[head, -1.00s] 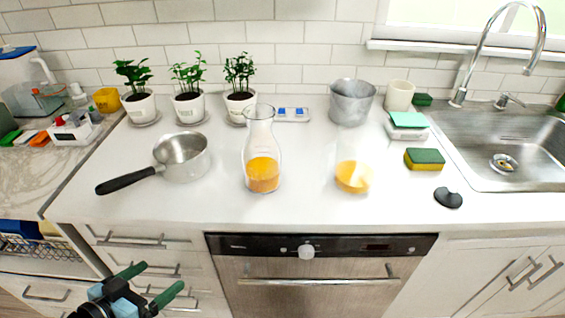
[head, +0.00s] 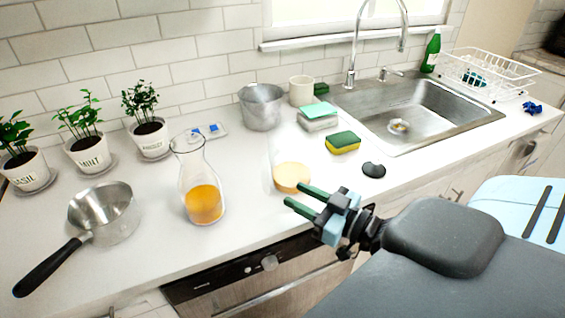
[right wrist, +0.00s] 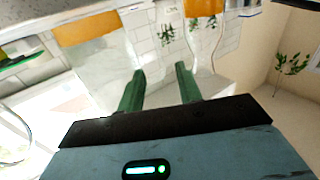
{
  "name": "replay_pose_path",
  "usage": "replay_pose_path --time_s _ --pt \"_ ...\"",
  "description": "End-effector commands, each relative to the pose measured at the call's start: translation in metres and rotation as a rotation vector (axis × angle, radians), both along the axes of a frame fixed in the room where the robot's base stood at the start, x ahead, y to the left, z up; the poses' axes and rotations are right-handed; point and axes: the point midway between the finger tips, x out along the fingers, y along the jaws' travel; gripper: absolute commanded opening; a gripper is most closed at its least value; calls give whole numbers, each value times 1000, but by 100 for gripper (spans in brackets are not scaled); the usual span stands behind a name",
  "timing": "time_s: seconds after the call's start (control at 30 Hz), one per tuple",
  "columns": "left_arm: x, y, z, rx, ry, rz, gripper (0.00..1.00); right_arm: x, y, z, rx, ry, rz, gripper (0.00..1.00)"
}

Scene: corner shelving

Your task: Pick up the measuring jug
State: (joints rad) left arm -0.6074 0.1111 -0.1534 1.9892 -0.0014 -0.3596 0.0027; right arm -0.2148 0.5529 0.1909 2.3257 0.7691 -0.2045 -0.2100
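A clear, straight-sided glass vessel with orange liquid in it (head: 291,177), which looks like the measuring jug, stands upright near the counter's front edge. Its upper walls are faint. My right gripper (head: 296,194) is open and empty, with its green fingertips close to the vessel's front right side; I cannot tell whether they touch. In the right wrist view the picture is upside down: my open fingers (right wrist: 159,76) point toward the glassware, and the vessel's orange liquid (right wrist: 86,28) shows at the top. My left gripper is out of view.
A glass carafe of orange liquid (head: 203,203) stands left of the vessel. A saucepan (head: 105,218) is farther left. A metal container (head: 260,108), a cup (head: 301,91), a yellow-green sponge (head: 343,143) and a dark object (head: 374,170) are behind or right. The sink (head: 425,110) is right.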

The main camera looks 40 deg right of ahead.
Motion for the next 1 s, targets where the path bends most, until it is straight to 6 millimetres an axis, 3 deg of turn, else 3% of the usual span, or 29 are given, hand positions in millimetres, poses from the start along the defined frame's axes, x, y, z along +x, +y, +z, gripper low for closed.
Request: replay_pose_path --time_s 0.2,0.53,0.8,1.0 --pt "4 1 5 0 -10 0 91 18 5 2 0 -5 -1 35" --pt "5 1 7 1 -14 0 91 26 7 1 0 -1 0 35" --pt "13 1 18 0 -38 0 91 59 14 3 2 -6 -1 35" --pt "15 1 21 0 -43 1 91 72 18 0 -1 -1 -1 35"
